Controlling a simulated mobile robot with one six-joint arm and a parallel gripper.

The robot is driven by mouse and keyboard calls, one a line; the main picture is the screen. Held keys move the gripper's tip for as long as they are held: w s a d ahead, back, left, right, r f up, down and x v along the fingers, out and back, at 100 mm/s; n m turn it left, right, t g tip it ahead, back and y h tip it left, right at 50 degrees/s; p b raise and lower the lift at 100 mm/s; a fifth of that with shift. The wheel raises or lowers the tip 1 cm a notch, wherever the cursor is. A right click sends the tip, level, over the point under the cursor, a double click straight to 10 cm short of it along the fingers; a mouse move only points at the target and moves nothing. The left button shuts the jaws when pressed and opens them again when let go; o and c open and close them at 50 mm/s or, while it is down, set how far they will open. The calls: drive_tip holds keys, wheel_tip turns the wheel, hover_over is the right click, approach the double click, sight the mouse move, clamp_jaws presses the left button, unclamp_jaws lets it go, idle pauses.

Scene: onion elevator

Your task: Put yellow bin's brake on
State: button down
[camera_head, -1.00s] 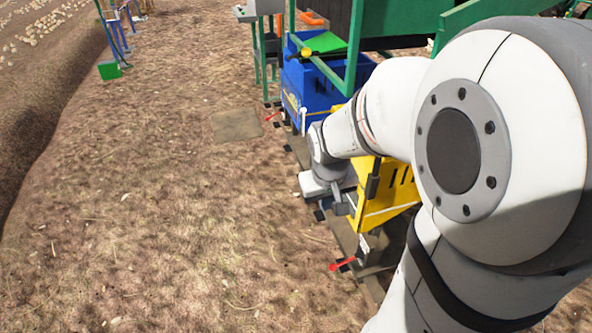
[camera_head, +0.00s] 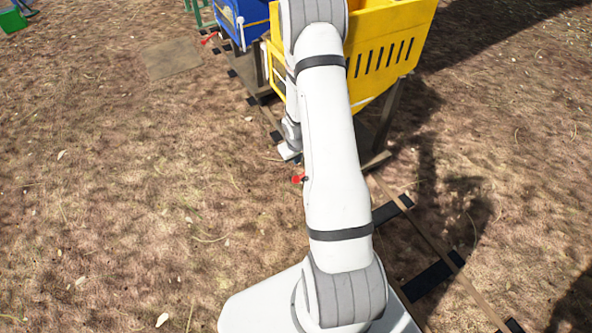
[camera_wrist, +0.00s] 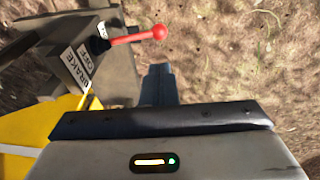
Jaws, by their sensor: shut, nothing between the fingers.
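The yellow bin (camera_head: 392,42) stands at the top of the head view, partly covered by my arm. Its red brake lever (camera_head: 298,179) shows beside my forearm. In the wrist view the lever (camera_wrist: 128,39) has a red ball end and points right from a dark bracket. A label reading BRAKE and apparently OFF (camera_wrist: 80,68) is beside it. My gripper (camera_wrist: 158,72) is shut and empty, with its fingertips just below the lever in that view and apparently apart from it. In the head view my arm hides most of the gripper. A yellow edge (camera_wrist: 22,125) shows at lower left.
A blue bin (camera_head: 247,14) stands behind the yellow one. Rails with dark sleepers (camera_head: 432,278) run under the bins toward the lower right. Open bare ground (camera_head: 130,200) lies to the left. A flat brown plate (camera_head: 171,58) lies on it.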

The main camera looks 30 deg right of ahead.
sight(296, 179)
drive_tip(key=b+x, duration=0.7)
drive_tip(key=x, duration=0.6)
drive_tip(key=shift+f+b, duration=0.2)
drive_tip(key=shift+b, duration=0.1)
drive_tip(key=shift+f, duration=0.1)
drive_tip(key=b+x, duration=0.2)
drive_tip(key=shift+s+a+f+b, duration=0.1)
drive_tip(key=shift+s+f+b, duration=0.05)
drive_tip(key=shift+b, duration=0.25)
